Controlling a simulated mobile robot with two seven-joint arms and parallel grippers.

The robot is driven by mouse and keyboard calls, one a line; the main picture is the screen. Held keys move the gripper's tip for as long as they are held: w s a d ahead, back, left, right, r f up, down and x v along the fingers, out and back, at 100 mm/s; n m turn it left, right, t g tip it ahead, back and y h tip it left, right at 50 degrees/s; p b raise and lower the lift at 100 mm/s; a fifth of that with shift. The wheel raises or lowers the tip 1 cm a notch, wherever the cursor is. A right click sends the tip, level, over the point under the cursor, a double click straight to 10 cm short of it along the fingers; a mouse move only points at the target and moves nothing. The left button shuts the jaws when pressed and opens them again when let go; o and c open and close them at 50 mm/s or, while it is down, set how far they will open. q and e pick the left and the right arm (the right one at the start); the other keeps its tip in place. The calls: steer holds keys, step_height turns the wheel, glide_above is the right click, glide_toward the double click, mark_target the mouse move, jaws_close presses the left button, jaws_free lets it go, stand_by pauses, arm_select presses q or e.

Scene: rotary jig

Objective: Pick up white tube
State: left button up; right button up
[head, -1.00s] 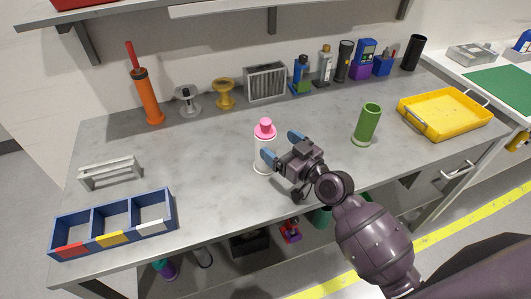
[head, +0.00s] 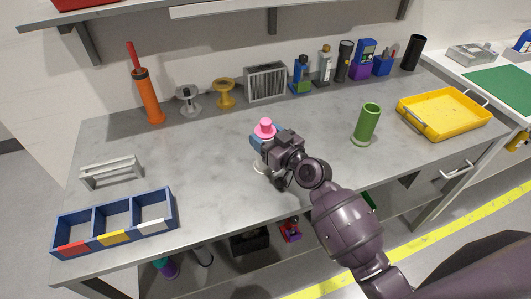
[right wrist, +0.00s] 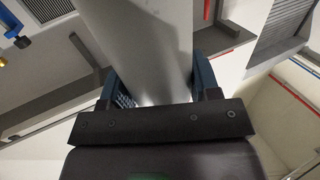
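The white tube with its pink cap (head: 265,127) stands upright near the front middle of the bench in the head view. My right gripper (head: 263,142) is at the tube's upper body, just below the cap, and hides much of it. A little of its pale base shows below the gripper. In the right wrist view the pale tube body (right wrist: 150,45) lies between the two blue fingers (right wrist: 163,88). Whether the fingers press on it is hard to tell. My left gripper is out of view.
A green tube (head: 367,122) stands to the right, with a yellow tray (head: 440,128) beyond it. A blue three-part bin (head: 82,221) and a grey rack (head: 110,172) are at the left. Spools, a grey box (head: 265,84) and bottles line the back. The bench around the tube is clear.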

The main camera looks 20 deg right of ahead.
steer(key=c, duration=0.7)
steer(key=shift+c, duration=0.2)
